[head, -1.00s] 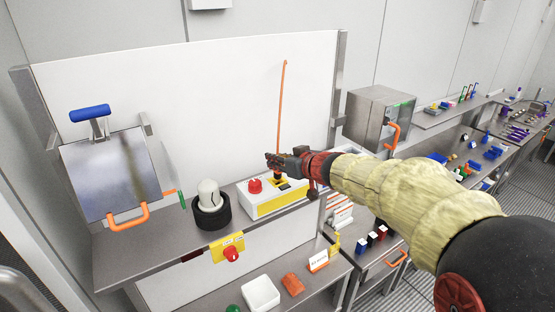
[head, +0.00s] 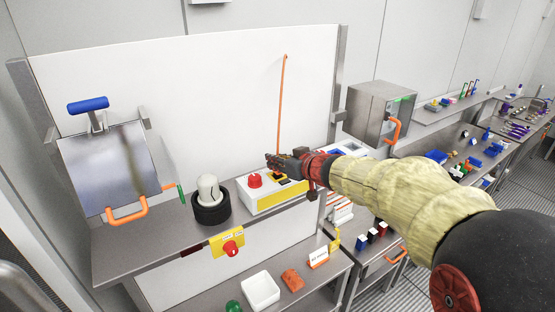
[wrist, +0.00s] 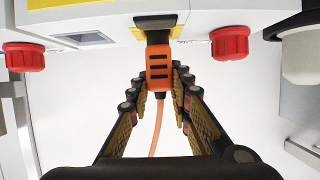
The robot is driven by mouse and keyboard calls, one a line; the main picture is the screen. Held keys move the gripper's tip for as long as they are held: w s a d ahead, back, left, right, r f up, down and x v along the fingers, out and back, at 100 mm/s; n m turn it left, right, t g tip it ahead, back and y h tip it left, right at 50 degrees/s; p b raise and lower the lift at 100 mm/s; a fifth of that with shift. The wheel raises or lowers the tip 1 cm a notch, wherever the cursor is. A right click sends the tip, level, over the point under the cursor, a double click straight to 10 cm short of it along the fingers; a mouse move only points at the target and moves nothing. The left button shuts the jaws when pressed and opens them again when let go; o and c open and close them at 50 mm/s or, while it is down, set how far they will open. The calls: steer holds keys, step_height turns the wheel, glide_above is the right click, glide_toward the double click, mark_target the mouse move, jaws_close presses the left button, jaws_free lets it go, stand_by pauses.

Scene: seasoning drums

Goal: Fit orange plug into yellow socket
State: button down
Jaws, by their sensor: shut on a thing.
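The orange plug (wrist: 158,70) is between the fingers of my gripper (wrist: 157,88), which is shut on it. Its orange cable hangs from its rear end. The plug's black front end meets the white box with the yellow socket panel (wrist: 87,15), seen at the top of the wrist view. How deep it sits in the opening I cannot tell.
A red button (head: 255,181) stands on the box beside my gripper. The orange cable (head: 281,100) runs up the white back panel. A metal cabinet (head: 375,112) stands to the right.

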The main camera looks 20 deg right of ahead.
steer(key=shift+f, duration=0.5)
steer(key=c, duration=1.5)
jaws_free()
steer(key=shift+c, duration=0.2)
steer(key=shift+s, duration=0.1)
steer(key=v, duration=1.2)
